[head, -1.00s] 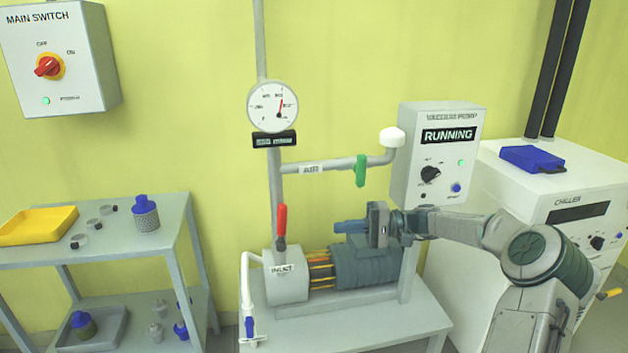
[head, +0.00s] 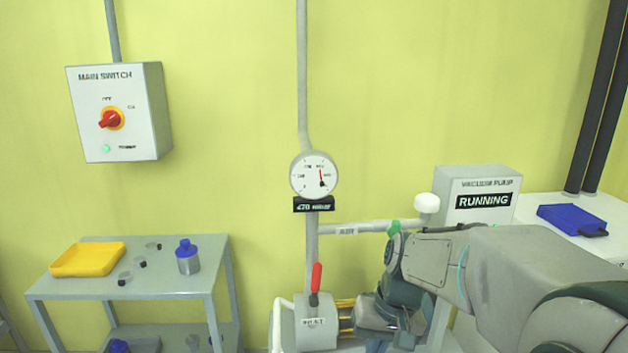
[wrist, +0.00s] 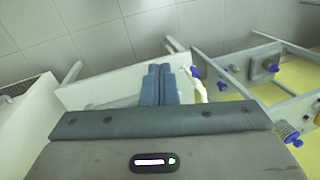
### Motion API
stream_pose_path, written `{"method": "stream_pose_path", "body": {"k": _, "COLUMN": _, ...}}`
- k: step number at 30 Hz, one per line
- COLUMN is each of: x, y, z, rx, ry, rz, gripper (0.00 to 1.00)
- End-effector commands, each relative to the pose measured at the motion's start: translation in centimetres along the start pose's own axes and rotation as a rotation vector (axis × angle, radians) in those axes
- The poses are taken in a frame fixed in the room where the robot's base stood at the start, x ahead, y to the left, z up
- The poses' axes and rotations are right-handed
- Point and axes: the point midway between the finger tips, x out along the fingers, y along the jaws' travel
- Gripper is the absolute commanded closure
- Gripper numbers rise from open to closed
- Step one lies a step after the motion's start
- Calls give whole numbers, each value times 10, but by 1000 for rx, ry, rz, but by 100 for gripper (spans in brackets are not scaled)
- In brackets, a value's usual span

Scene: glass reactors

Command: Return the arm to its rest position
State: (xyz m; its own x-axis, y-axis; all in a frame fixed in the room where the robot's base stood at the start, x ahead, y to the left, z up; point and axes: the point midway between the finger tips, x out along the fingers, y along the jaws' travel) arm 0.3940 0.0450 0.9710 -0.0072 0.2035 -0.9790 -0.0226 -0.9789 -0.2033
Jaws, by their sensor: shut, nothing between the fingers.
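My gripper shows in the wrist view (wrist: 158,85), its two blue-grey fingers side by side and closed with nothing between them. It points down past the white pump table (wrist: 110,88) toward the tiled floor. In the head view my arm is folded at the lower right, in front of the vacuum pump (head: 318,335). The fingertips are hard to make out there. The arm covers most of the pump motor and the lower part of the control box (head: 478,190), whose display reads RUNNING.
A red-handled valve (head: 316,280) stands on the pump inlet below a round gauge (head: 314,172). A grey shelf (head: 150,287) at left holds a yellow tray (head: 88,259) and a blue-capped bottle (head: 187,257). A main switch box (head: 115,110) hangs on the wall. A blue case (head: 570,219) lies at right.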

Motion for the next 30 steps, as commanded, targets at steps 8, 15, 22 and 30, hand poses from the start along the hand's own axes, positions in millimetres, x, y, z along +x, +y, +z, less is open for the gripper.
{"method": "stream_pose_path", "body": {"k": 8, "x": -46, "y": 21, "z": 65, "rx": -18, "ry": 162, "rz": 157, "gripper": 100}}
{"method": "stream_pose_path", "body": {"k": 15, "x": -57, "y": 33, "z": 94, "rx": -28, "ry": 247, "rz": 197, "gripper": 100}}
{"method": "stream_pose_path", "body": {"k": 22, "x": -56, "y": 36, "z": 98, "rx": -29, "ry": 260, "rz": 202, "gripper": 100}}
{"method": "stream_pose_path", "body": {"k": 30, "x": -56, "y": 36, "z": 98, "rx": -29, "ry": 259, "rz": 202, "gripper": 100}}
